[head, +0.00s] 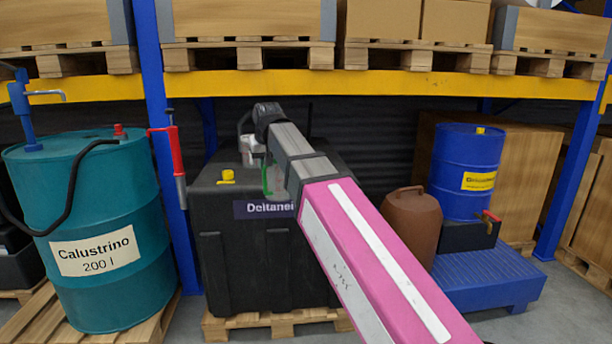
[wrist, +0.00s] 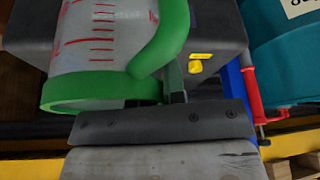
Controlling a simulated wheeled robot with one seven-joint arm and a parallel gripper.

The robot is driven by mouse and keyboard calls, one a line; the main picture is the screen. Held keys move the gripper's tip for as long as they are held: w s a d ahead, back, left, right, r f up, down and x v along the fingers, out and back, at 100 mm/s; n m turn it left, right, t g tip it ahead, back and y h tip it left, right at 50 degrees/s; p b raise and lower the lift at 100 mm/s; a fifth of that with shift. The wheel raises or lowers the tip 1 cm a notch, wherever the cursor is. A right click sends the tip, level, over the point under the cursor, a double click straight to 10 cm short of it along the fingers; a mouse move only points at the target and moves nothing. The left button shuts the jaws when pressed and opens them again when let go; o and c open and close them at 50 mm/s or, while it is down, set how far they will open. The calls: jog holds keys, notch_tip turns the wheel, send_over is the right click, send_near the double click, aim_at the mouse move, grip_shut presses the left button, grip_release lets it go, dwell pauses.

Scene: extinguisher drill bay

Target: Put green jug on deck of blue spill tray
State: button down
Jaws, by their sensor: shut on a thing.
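The green jug shows large in the wrist view (wrist: 105,45) as a clear measuring jug with red marks, a green rim band and a green handle. My gripper (wrist: 175,85) is shut on its handle. In the head view the jug's green part (head: 267,180) shows in front of the black tank, and my arm hides most of the rest. My gripper (head: 258,157) is small and partly hidden there. The blue spill tray (head: 490,275) stands on the floor at the right, with a slatted deck, well to the right of the jug.
A blue drum (head: 465,170) on a black stand with a red tap occupies the tray's back. A brown can (head: 412,228) stands at its left edge; I cannot tell if on it. The black tank (head: 265,265) and teal drum (head: 95,220) stand left. A yellow shelf beam (head: 400,84) crosses above.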

jog(key=w+d+f+m+h, duration=0.1)
jog(key=d+f+m, duration=0.1)
jog(key=d+f, duration=0.75)
jog(key=w+d+f+m, duration=0.1)
jog(key=d+f, duration=0.5)
jog(key=d, duration=0.6)
jog(key=w+d+f+m+h, duration=0.1)
jog(key=d+f+m, duration=0.1)
jog(key=d+f, duration=0.65)
jog(key=s+d+r, duration=0.2)
jog(key=s+r, duration=0.2)
jog(key=s, duration=0.3)
jog(key=shift+s+d+r+t, duration=0.2)
jog(key=shift+s+r+t, duration=0.1)
jog(key=shift+s+r, duration=0.1)
jog(key=shift+w+d, duration=0.1)
jog(key=shift+w, duration=0.05)
